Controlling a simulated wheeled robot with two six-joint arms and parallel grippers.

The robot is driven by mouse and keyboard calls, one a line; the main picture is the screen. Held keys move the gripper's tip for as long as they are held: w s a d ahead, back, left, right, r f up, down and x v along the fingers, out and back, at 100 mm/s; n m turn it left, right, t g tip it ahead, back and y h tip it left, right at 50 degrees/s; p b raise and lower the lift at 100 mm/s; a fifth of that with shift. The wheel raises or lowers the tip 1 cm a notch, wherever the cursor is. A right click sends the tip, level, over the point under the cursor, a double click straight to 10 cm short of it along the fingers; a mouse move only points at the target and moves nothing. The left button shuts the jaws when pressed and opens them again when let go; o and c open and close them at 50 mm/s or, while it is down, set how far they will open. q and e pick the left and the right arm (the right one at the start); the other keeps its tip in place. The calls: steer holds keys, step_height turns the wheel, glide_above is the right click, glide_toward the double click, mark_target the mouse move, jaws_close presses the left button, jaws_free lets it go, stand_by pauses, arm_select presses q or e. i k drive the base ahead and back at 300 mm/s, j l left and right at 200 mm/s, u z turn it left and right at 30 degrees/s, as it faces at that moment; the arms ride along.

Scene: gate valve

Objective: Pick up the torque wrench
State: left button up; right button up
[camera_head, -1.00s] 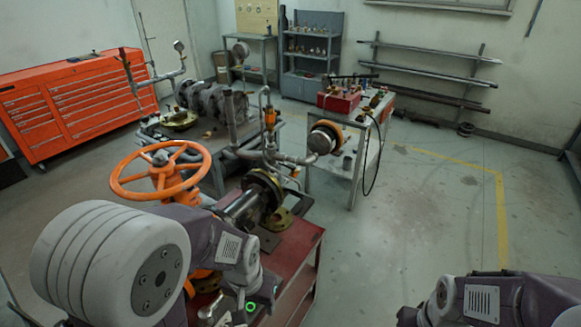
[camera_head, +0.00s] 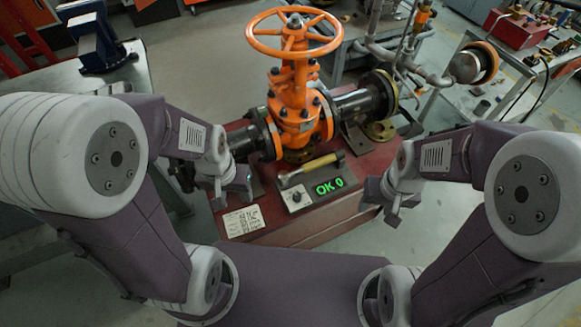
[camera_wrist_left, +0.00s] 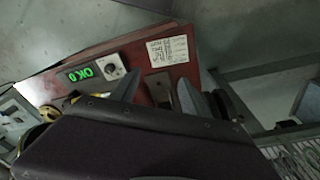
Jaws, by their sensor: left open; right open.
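A tool with a yellow handle (camera_head: 318,166) and a metal head lies on the red bench top, behind the green "OK 0" display, in the head view. I cannot tell for sure that it is the torque wrench. My left gripper (camera_head: 236,192) is open and empty, to the left of this tool and apart from it. In the left wrist view the left fingers (camera_wrist_left: 158,92) show over the red bench, blocked partly by a dark part of my wrist. My right gripper (camera_head: 388,208) is open and empty, right of the bench's front.
An orange gate valve (camera_head: 296,108) with an orange handwheel (camera_head: 293,32) stands behind the tool on the red bench (camera_head: 325,228). A control box with the display (camera_head: 329,186) and a paper label (camera_head: 243,221) are in front. A blue vise (camera_head: 97,38) is at the left.

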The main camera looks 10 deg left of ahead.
mark_target(284, 176)
steer(key=l, duration=0.8)
steer(key=i+l, duration=0.15)
steer(key=l, duration=0.6)
